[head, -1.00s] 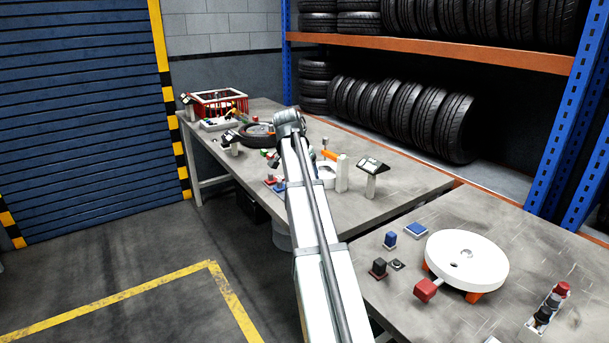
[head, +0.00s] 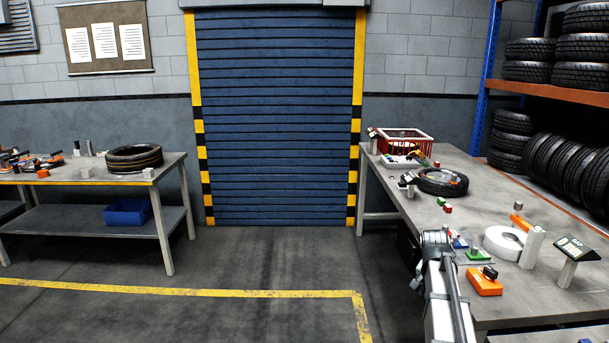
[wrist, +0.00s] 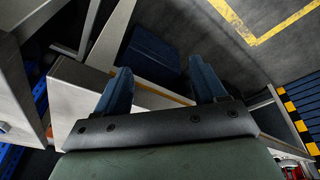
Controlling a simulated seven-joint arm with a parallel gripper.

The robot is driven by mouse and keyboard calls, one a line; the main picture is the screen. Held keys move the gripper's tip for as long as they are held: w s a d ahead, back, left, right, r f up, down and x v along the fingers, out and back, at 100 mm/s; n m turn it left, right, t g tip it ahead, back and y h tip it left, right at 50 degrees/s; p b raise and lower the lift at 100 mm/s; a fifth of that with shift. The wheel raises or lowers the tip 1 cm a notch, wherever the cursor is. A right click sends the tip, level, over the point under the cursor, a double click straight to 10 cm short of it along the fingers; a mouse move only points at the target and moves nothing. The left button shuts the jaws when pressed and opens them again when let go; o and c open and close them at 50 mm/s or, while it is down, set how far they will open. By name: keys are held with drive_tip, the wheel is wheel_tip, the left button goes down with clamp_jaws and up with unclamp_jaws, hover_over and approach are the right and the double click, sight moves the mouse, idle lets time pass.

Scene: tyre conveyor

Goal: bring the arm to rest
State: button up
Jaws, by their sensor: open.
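My arm (head: 446,290) rises from the bottom right of the head view, with its grey joint (head: 434,240) beside the near-left edge of the right-hand workbench. The gripper's fingers cannot be made out there. In the wrist view my gripper (wrist: 163,75) has its two dark blue fingers spread apart. Nothing is between the fingertips; a dark blue box-like thing (wrist: 153,48) lies beyond them, and I cannot tell how far off it is.
The right workbench (head: 468,215) carries a red crate (head: 405,141), a tyre (head: 442,182), a white ring (head: 503,243) and an orange block (head: 484,281). A left bench (head: 95,178) stands far off. Floor (head: 260,260) between them is clear.

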drive_tip(key=s+a+f+n+g+y, duration=0.1)
drive_tip(key=s+a+f+n, duration=0.4)
drive_tip(key=s+a+f, duration=0.7)
drive_tip(key=s+a+f+n+g+y, duration=0.15)
drive_tip(key=s+a+f+n, duration=0.25)
drive_tip(key=s+a+f, duration=0.55)
drive_tip(key=s+f+g, duration=0.5)
drive_tip(key=s+f, duration=1.9)
drive_tip(key=s, duration=0.2)
drive_tip(key=shift+s+a+f+g, duration=0.15)
drive_tip(key=shift+a+f+g, duration=0.05)
drive_tip(key=shift+g, duration=0.15)
